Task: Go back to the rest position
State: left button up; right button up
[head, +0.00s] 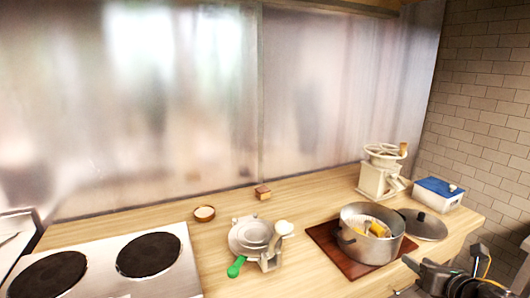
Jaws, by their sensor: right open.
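My right gripper (404,276) is at the lower right, partly cut off by the bottom edge of the head view. Its jaws are open, with nothing visible between them. It is in front of and to the right of a metal pot (355,249), apart from it in the picture. My left gripper is not in view.
The pot holds yellow pieces and stands on a dark red-brown board (324,236). A lid (428,224), a cream grinder (377,181) and a blue-topped box (438,190) are nearby. A green-handled metal device (250,236), small bowl (204,213), wooden block (262,192) and hob (185,276) stand left.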

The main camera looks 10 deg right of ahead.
jog(key=w+d+f+m+g+h, duration=0.2)
jog(key=w+d+f+m+h, duration=0.15)
jog(key=d+f+m, duration=1.1)
jog(key=s+d+f+m+g, duration=0.1)
jog(key=s+d+f+m, duration=0.2)
jog(key=f, duration=0.5)
jog(key=s+d+f+m+g, duration=0.15)
jog(key=s+f, duration=0.25)
jog(key=f, duration=0.4)
jog(key=s+d+f+m+g, duration=0.1)
jog(key=s+d+f+m, duration=0.2)
jog(key=f, duration=0.5)
jog(key=s+a+f+m+g+y, duration=0.1)
jog(key=s+a+f+m+g, duration=0.15)
jog(key=s+a+f, duration=0.7)
jog(key=s+a+f+m+g+y, duration=0.15)
jog(key=s+a+f+m, duration=0.35)
jog(key=s+f, duration=0.8)
jog(key=s+a+f+g, duration=0.1)
jog(key=s+a+f, duration=0.1)
jog(key=s+a, duration=0.2)
jog(key=s+a+f+g+y, duration=0.1)
jog(key=s+a, duration=0.4)
jog(key=a, duration=0.6)
jog(key=s+a+f+g, duration=0.1)
jog(key=s+a+f, duration=0.3)
jog(key=a, duration=0.4)
jog(key=shift+s+m+y, duration=0.15)
jog(key=shift+m+y, duration=0.2)
jog(key=shift+y, duration=0.05)
